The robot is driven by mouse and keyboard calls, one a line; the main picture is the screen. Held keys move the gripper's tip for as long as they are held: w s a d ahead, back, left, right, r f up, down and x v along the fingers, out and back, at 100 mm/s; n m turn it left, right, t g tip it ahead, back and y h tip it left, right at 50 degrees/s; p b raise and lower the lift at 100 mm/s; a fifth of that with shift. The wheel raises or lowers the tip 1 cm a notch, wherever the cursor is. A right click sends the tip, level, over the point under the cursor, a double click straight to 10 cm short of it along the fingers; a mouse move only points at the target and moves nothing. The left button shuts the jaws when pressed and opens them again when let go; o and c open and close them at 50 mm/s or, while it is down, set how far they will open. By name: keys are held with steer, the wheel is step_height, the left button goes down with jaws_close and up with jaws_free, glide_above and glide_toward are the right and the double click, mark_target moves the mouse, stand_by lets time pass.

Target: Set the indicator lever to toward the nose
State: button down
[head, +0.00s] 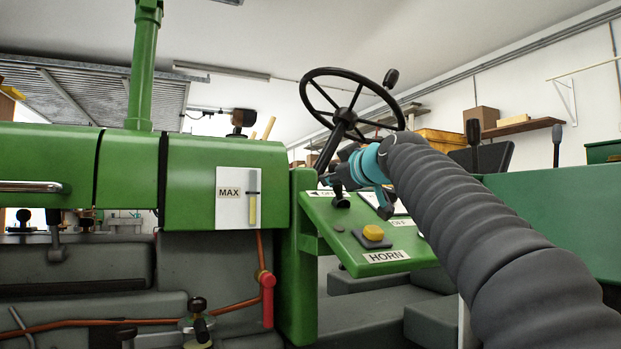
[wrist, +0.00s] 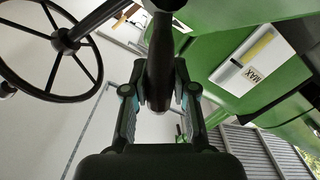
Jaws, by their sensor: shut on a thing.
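The indicator lever (wrist: 160,62) is a dark, tapered handle in the wrist view. It runs down from the top of the picture between the two fingers of my gripper (wrist: 160,98), which is shut on it. In the head view my gripper (head: 366,182), dark with teal parts, is over the green dash panel (head: 352,238), just below the steering wheel. The lever cannot be made out clearly there, as the gripper covers that spot. The tractor's green hood lies to the left in the head view and to the right in the wrist view.
The black steering wheel (head: 352,100) and its column are close above my gripper. A yellow horn button (head: 376,232) sits lower on the panel. A small black knob (head: 340,200) is beside the gripper. The MAX gauge plate (head: 238,198) is on the hood.

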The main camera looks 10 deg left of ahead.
steer(key=c, duration=0.9)
jaws_free()
steer(key=shift+s, duration=0.1)
steer(key=v, duration=1.1)
steer(key=shift+s, duration=0.4)
steer(key=shift+d+f, duration=0.1)
steer(key=shift+d, duration=0.05)
steer(key=s+d+f+m+g+h, duration=0.3)
steer(key=s+f, duration=0.6)
steer(key=f, duration=0.7)
steer(key=s+d+f+m+g+h+p, duration=0.1)
steer(key=s+d+f+m+g+h, duration=0.2)
steer(key=s+f, duration=0.6)
steer(key=s+d+f+m+g+h+p, duration=0.1)
steer(key=s+d+f+m, duration=0.5)
steer(key=f, duration=1.8)
steer(key=s+d+g+h, duration=0.1)
steer(key=s+g, duration=0.1)
steer(key=shift+s+f+m+g+h, duration=0.15)
steer(key=shift+s+m+g+h, duration=0.15)
steer(key=shift+s+h, duration=0.1)
